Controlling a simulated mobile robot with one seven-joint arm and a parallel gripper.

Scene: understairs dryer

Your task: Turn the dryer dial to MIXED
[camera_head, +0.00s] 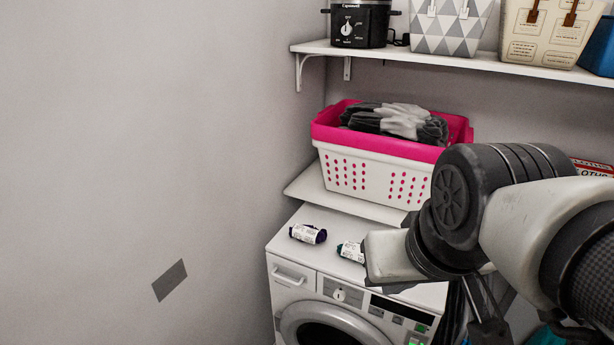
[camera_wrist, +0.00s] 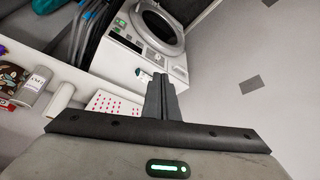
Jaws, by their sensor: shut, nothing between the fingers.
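The white dryer (camera_head: 306,281) stands low in the middle of the head view, with its round dark door partly cut off below. The dial (camera_head: 340,294) is a small white knob on its front panel, between the drawer handle and the dark display; its setting is too small to read. In the head view my arm covers part of the dryer's right side.
Two small labelled rolls (camera_head: 308,234) (camera_head: 351,251) lie on the dryer top. A white-and-pink laundry basket (camera_head: 370,172) stands behind, below a shelf (camera_head: 450,59) with a cooker (camera_head: 359,24) and bags. A bare wall (camera_head: 140,130) bounds the left; space before it looks free.

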